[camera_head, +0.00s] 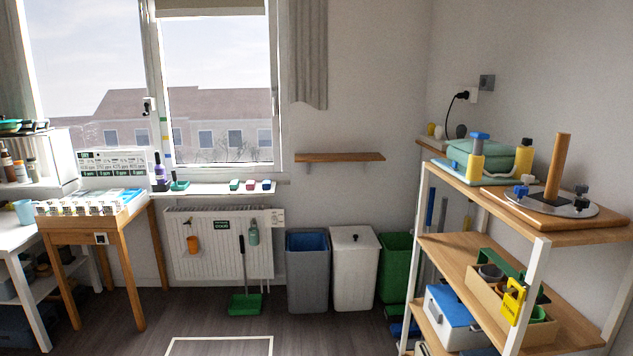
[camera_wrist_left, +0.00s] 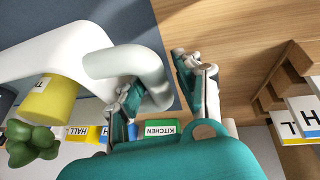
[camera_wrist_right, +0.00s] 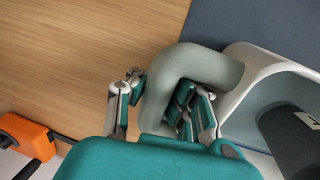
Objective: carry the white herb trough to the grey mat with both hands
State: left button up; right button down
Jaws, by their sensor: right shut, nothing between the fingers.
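The white herb trough (camera_wrist_left: 50,50) shows in part in the left wrist view, with a pale loop handle. Its other end (camera_wrist_right: 262,75) shows in the right wrist view, with a grey-green handle (camera_wrist_right: 195,62). A dark grey mat (camera_wrist_left: 138,20) lies on wood beside and under the trough; it also shows in the right wrist view (camera_wrist_right: 285,18). I cannot tell whether the trough touches it. My left gripper (camera_wrist_left: 155,75) is open, its fingers either side of the handle. My right gripper (camera_wrist_right: 158,92) is shut at the other handle, holding nothing. The head view shows neither gripper nor trough.
In the left wrist view, a yellow pot (camera_wrist_left: 50,98), a green plant (camera_wrist_left: 30,142) and a green KITCHEN label (camera_wrist_left: 160,128) are near the trough; wooden steps (camera_wrist_left: 285,75) stand right. An orange object (camera_wrist_right: 28,135) is lower left in the right wrist view. A shelf rack (camera_head: 535,215) stands right in the room.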

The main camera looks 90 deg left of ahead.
pick_arm(q)
jog(key=shift+s, duration=0.1)
pick_arm(e)
jog(key=c, duration=2)
grip_release()
pick_arm(q)
jog(key=shift+d, duration=0.1)
pick_arm(e)
jog(key=o, duration=0.6)
jog(key=shift+a, duration=0.1)
jog(key=shift+o, duration=0.2)
pick_arm(q)
jog(key=shift+o, duration=0.5)
jog(key=shift+o, duration=1.1)
pick_arm(e)
jog(key=shift+r, duration=0.2)
